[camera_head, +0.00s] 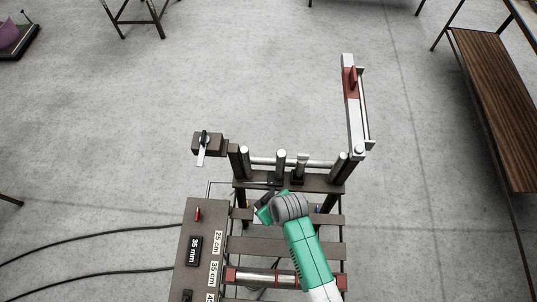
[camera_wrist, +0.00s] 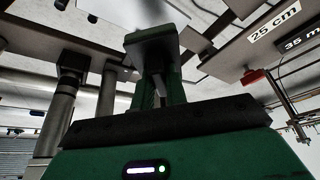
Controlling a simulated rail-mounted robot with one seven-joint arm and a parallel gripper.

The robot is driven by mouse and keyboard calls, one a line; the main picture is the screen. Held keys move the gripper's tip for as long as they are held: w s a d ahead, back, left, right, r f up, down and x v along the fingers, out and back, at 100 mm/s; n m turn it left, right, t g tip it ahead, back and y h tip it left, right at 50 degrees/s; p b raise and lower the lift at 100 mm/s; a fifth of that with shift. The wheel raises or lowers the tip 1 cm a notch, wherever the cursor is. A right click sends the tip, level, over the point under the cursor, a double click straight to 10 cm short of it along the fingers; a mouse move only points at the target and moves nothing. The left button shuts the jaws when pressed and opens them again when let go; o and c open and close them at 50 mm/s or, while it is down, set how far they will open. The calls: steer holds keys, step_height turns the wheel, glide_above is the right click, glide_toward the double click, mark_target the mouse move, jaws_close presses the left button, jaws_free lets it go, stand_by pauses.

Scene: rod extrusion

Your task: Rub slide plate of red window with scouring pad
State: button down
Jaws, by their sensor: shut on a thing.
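My gripper (camera_head: 266,208) is over the machine frame, just right of the control box, at the end of my green arm. In the wrist view, its fingers (camera_wrist: 155,72) are shut on a dark green, flat-faced piece that looks like the scouring pad (camera_wrist: 150,38). Its edges are hard to tell from the fingers. A red part (camera_head: 351,82), perhaps the red window, sits on a long silver bar (camera_head: 355,125) that rises at the machine's right. My gripper is well apart from it, lower and to the left. I cannot clearly tell the slide plate.
Upright metal posts (camera_head: 281,162) stand on the frame's back crossbar, close beyond my gripper. A lever box (camera_head: 208,143) is at the back left. The brown control box (camera_head: 190,240) has size labels and a red switch. A wooden bench (camera_head: 495,105) is far right.

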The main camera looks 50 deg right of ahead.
steer(key=shift+r+p, duration=0.4)
steer(key=shift+r, duration=1.05)
steer(key=shift+a, duration=0.1)
